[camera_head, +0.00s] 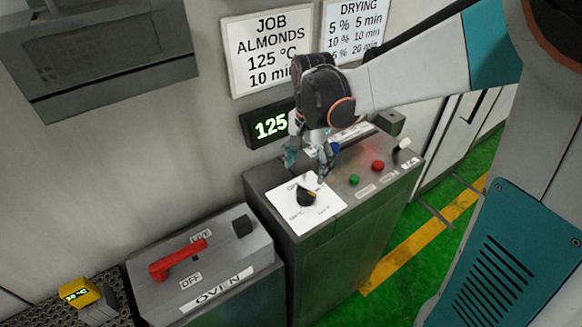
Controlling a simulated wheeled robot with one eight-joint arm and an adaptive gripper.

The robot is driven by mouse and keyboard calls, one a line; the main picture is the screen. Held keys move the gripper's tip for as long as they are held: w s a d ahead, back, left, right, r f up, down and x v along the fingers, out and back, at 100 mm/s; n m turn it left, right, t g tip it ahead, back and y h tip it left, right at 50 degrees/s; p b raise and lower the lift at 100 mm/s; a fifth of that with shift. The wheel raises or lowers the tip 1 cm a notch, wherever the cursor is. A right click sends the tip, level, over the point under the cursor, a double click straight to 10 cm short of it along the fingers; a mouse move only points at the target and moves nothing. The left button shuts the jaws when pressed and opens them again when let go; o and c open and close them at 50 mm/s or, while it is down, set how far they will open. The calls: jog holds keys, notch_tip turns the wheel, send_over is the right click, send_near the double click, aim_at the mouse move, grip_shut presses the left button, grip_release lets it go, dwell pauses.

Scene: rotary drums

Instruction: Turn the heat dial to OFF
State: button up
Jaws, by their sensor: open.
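The heat dial (306,196) is a black knob with a yellowish mark, set on a white plate (324,213) on top of the grey control cabinet (330,250). The lettering around the dial is too small to read for certain, and I cannot tell which setting it points to. My gripper (309,164) is open above the back edge of the white plate, a little behind and above the dial. Its fingers are apart and hold nothing. Part of the plate's back is hidden by the gripper.
Green (354,180) and red (378,166) buttons and a switch (402,145) lie right of the dial. A green display (270,125) reads 125 behind. An oven box (215,265) with a red lever (178,260) stands at left. Signs (268,50) hang on the wall.

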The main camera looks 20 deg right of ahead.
aim_at(306, 191)
notch_tip(306, 191, down, 10)
jog(key=shift+r+b, duration=0.1)
jog(key=shift+b, duration=0.85)
jog(key=c, duration=1.1)
